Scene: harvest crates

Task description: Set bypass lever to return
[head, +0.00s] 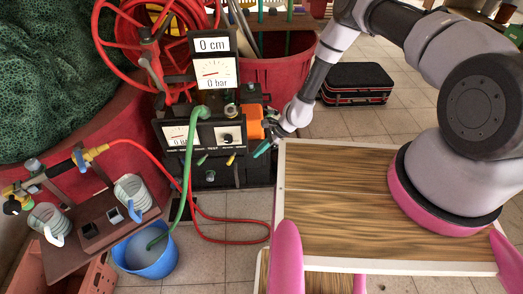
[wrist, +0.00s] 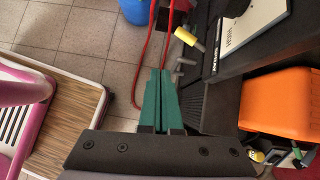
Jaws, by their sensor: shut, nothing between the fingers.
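The control panel (head: 205,139) stands at the centre of the head view with gauges, a black knob (head: 227,138) and small levers along its lower edge. No readable label tells me which one is the bypass lever. My gripper (head: 262,149), with green fingers, is just right of the panel. The fingers (wrist: 160,73) are together and empty, apart from the levers.
An orange box (head: 251,122) sits at the panel's right side, close to my wrist; it is large in the wrist view (wrist: 280,100). A green hose (head: 187,170) runs into a blue bucket (head: 146,252). A red hose (head: 225,239) lies on the floor. Tiled floor beside it is open.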

